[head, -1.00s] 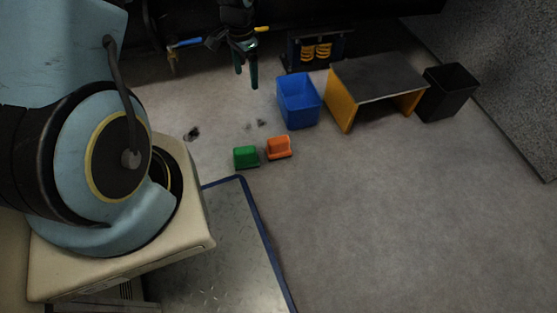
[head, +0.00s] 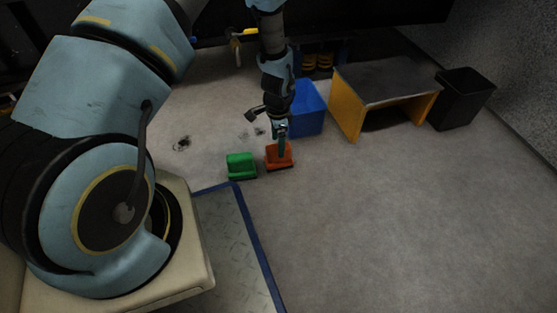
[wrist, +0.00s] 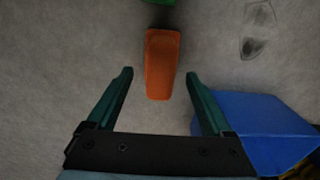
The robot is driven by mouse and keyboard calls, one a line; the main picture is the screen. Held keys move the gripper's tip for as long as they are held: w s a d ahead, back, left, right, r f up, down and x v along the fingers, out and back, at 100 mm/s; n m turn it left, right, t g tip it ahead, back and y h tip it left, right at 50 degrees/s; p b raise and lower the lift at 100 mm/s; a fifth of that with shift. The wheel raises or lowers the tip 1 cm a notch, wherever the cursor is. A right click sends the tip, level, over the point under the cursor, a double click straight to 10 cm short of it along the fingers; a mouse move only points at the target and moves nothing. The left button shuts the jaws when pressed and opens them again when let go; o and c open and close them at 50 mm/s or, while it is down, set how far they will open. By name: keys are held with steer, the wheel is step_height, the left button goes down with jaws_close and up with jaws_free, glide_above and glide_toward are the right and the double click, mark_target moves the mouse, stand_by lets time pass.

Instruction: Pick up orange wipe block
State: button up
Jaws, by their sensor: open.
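The orange wipe block (head: 279,162) sits on the grey floor, just right of the green block. My gripper (head: 282,146) is over it in the head view and hides part of it. In the wrist view the orange block (wrist: 162,64) lies ahead of and partly between the fingertips of my gripper (wrist: 160,73). The two teal fingers are spread apart with clear gaps on both sides of the block. The jaws are open and empty.
A green block (head: 241,165) stands close to the left. A blue bin (head: 308,110) is behind; it also shows beside the right finger in the wrist view (wrist: 262,125). A yellow-sided table (head: 385,80) and black bin (head: 463,98) stand right. Floor at front right is clear.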

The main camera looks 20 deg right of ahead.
step_height(320, 180, down, 6)
steer(key=b, duration=0.3)
steer(key=shift+d+r+b, duration=0.15)
steer(key=shift+b, duration=0.25)
steer(key=shift+w, duration=0.1)
steer(key=shift+r, duration=0.1)
jaws_close()
